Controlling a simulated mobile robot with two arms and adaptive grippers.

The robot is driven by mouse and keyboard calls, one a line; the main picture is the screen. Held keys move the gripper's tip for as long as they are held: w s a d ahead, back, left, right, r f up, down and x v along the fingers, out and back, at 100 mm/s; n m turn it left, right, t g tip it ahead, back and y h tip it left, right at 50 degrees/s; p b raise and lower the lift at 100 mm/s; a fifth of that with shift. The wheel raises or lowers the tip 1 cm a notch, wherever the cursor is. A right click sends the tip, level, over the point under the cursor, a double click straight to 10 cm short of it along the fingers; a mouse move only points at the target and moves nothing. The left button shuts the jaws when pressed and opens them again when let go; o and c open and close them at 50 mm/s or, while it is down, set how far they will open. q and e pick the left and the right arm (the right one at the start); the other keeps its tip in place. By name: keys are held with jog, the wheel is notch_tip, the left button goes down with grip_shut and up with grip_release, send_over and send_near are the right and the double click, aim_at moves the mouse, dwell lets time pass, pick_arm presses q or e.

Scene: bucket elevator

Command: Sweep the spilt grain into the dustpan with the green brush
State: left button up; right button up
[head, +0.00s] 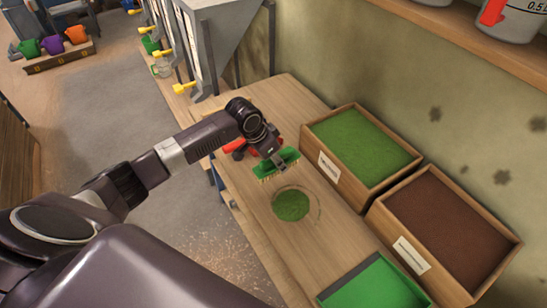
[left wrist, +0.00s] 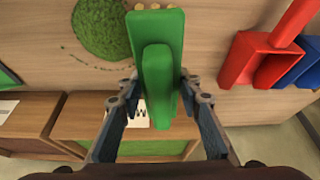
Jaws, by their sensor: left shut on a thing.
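My left gripper (head: 271,152) is over the wooden table, shut on the green brush (head: 283,165). In the left wrist view the brush (left wrist: 158,58) sits between both fingers (left wrist: 160,88), with pale bristle tips at its far edge. The spilt grain, a round green pile (head: 291,206), lies on the table just in front of the brush, with a thin arc of loose bits around it. The pile also shows in the left wrist view (left wrist: 102,28). A flat green pan with a raised rim, apparently the dustpan (head: 372,287), is cut off at the bottom. My right gripper is out of view.
A crate of green grain (head: 350,190) and a crate of brown grain (head: 388,228) stand along the wall side. Red (left wrist: 262,62) and blue (left wrist: 308,65) scoops lie beside the brush. Hoppers (head: 200,60) stand at the far end. Bare table lies between pile and pan.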

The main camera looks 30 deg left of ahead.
pick_arm(q)
jog(key=shift+a+f, duration=0.4)
jog(key=shift+f, duration=0.05)
jog(key=shift+a+f, duration=0.15)
jog(key=shift+f, duration=0.15)
jog(key=shift+f+b, duration=0.5)
jog(key=shift+f, duration=0.05)
notch_tip(320, 180, down, 4)
jog(key=b, duration=0.4)
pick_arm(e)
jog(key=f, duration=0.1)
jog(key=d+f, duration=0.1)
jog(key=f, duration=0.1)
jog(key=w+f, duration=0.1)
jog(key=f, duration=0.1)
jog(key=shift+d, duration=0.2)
pick_arm(q)
jog(key=shift+r, duration=0.15)
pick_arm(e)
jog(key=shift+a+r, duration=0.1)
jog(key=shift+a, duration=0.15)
